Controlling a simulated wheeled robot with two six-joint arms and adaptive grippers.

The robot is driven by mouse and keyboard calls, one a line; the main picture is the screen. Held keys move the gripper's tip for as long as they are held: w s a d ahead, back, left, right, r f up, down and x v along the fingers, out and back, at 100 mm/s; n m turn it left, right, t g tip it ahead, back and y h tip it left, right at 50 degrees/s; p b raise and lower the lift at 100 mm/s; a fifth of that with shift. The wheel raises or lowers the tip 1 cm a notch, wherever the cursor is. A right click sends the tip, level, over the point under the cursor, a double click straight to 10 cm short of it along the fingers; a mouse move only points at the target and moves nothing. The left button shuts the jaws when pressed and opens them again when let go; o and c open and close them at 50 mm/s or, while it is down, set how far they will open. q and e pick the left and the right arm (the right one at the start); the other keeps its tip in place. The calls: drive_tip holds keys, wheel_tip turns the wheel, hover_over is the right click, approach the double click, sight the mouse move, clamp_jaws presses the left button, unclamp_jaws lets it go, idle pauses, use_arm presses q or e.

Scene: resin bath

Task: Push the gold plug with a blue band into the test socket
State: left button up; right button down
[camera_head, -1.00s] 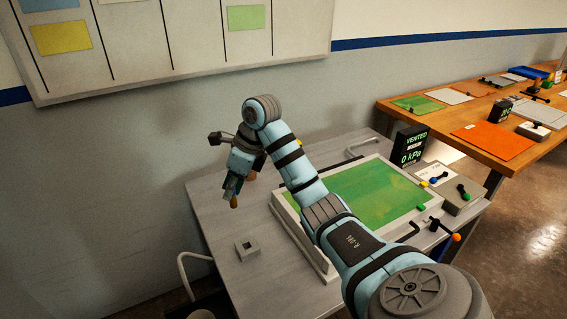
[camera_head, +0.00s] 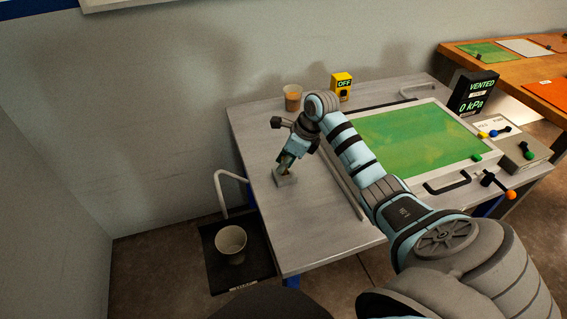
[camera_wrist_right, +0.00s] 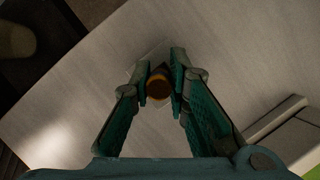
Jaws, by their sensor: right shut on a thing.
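The test socket is a small grey block (camera_head: 287,180) on the left part of the grey table. My right gripper (camera_head: 286,166) points down right over it, its tips close to the block's top. In the right wrist view, the gripper (camera_wrist_right: 161,76) is shut on the gold plug (camera_wrist_right: 159,84), which shows end-on as an orange-gold ring with a dark middle. Part of the pale socket (camera_wrist_right: 152,56) shows behind the plug. The blue band cannot be made out. How deep the plug sits in the socket cannot be told. My left gripper is not in view.
A white-framed tray with a green sheet (camera_head: 420,138) lies right of the socket. A cup of brown stuff (camera_head: 292,98) and a yellow OFF box (camera_head: 342,86) stand behind. A pale bucket (camera_head: 231,244) stands on a dark mat, lower left. The table around the socket is clear.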

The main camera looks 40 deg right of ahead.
drive_tip(key=shift+w+d+f, duration=0.15)
drive_tip(key=shift+w+f, duration=0.05)
drive_tip(key=shift+f, duration=0.15)
drive_tip(key=c, duration=1.6)
unclamp_jaws()
drive_tip(key=shift+w, duration=0.1)
drive_tip(key=shift+o, duration=0.2)
drive_tip(key=shift+r, duration=0.2)
drive_tip(key=p+v, duration=0.1)
drive_tip(key=v, duration=1.1)
drive_tip(key=shift+p, duration=0.4)
